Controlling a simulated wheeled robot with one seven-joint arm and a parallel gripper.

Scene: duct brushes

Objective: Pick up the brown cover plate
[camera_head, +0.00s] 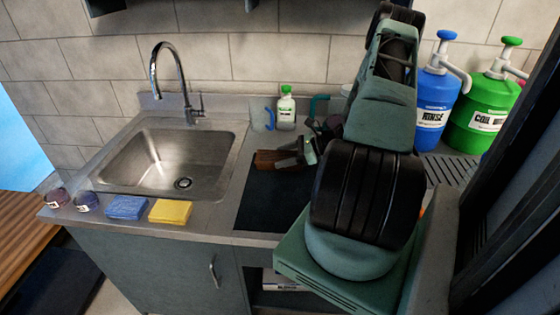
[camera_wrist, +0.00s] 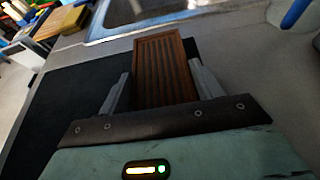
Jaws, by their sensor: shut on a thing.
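The brown cover plate (camera_wrist: 161,70) is a ribbed rectangle with a raised rim. In the wrist view it lies between the two grey fingers of my gripper (camera_wrist: 164,88), with a finger against each long side. In the head view the plate (camera_head: 267,160) shows at the tips of my gripper (camera_head: 286,157), over the far part of the black mat (camera_head: 268,205). My gripper is shut on the plate. Part of the plate is hidden behind the gripper body, and I cannot tell whether it touches the mat.
A steel sink (camera_head: 172,160) with a tap is at the left. A blue sponge (camera_head: 126,207) and a yellow sponge (camera_head: 170,211) lie on the front edge. A green-capped bottle (camera_head: 286,108) stands behind. Blue (camera_head: 435,105) and green (camera_head: 484,115) pump jugs stand at the right.

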